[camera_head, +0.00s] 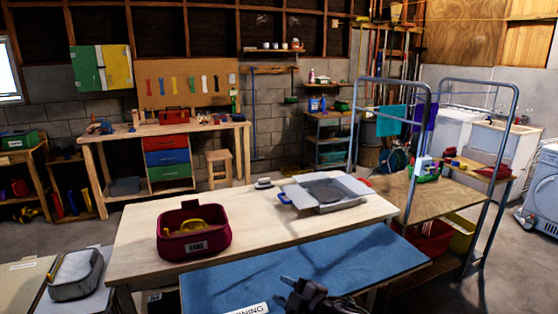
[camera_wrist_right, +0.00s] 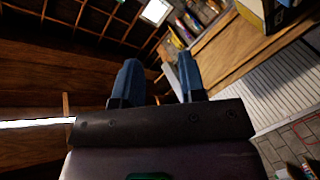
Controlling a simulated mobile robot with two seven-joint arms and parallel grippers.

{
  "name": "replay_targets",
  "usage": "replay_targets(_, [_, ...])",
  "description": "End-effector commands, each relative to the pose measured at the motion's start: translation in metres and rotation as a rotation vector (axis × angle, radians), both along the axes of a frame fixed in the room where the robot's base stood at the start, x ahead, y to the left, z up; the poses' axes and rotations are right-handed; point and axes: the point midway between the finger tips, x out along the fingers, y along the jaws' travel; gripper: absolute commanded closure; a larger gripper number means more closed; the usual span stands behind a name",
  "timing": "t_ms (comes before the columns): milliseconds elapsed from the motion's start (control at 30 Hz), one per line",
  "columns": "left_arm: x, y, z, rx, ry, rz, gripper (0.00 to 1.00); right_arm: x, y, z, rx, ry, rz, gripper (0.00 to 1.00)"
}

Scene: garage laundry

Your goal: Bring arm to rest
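My right gripper (camera_head: 304,292) shows dark at the bottom edge of the head view, over the blue mat (camera_head: 225,283). In the right wrist view its two blue fingers (camera_wrist_right: 160,80) stand apart with nothing held between them. That camera looks out toward a dark wooden shelf frame and a wooden surface, and the fingers touch nothing that I can see. My left gripper is not in view.
A wooden table (camera_head: 262,223) carries a dark red bin (camera_head: 193,243) and a grey tray-like item (camera_head: 325,192). A cart with tall blue-grey rails (camera_head: 428,190) stands at the right. A workbench (camera_head: 130,137) stands behind. Floor is clear between them.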

Motion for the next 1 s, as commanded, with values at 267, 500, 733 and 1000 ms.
replay_targets(267, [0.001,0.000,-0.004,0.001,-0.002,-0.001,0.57,-0.036,-0.037,-0.007,0.246,0.155,-0.219,0.63])
replay_targets(500, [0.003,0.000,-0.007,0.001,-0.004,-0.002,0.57,-0.070,-0.100,-0.032,0.414,0.287,-0.431,0.63])
replay_targets(733, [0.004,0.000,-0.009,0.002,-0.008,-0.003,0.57,-0.122,-0.172,-0.072,0.539,0.399,-0.651,0.63])
replay_targets(1000, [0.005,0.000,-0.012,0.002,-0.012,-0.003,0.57,-0.212,-0.246,-0.139,0.584,0.522,-0.908,0.63])
